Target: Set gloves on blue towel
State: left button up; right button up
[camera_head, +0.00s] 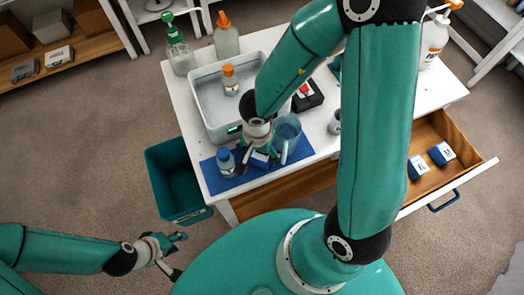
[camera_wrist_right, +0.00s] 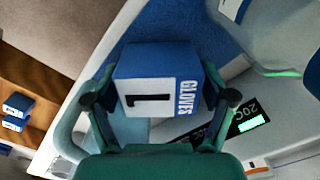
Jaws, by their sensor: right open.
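The gloves box (camera_head: 260,160) is a small blue box with a white label, at the front of the blue towel (camera_head: 304,149) on the white table. In the right wrist view, the box (camera_wrist_right: 165,62) reads "GLOVES" and "1", with the towel (camera_wrist_right: 226,32) behind it. My right gripper (camera_head: 257,163) is open over the towel, its fingers on either side of the box; they also show in the wrist view (camera_wrist_right: 160,100). Whether the box rests fully on the towel is hard to tell. My left gripper (camera_head: 176,255) is open and empty, low at the left, away from the table.
A grey tub (camera_head: 208,100) holds an orange-capped bottle. An open drawer (camera_head: 466,167) at the right holds two blue boxes (camera_head: 441,153). A teal bin (camera_head: 176,178) stands left.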

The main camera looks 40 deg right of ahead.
notch_tip(320, 180, up, 10)
jog(key=p, duration=0.5)
jog(key=shift+r+p, duration=0.5)
jog(key=shift+r, duration=0.1)
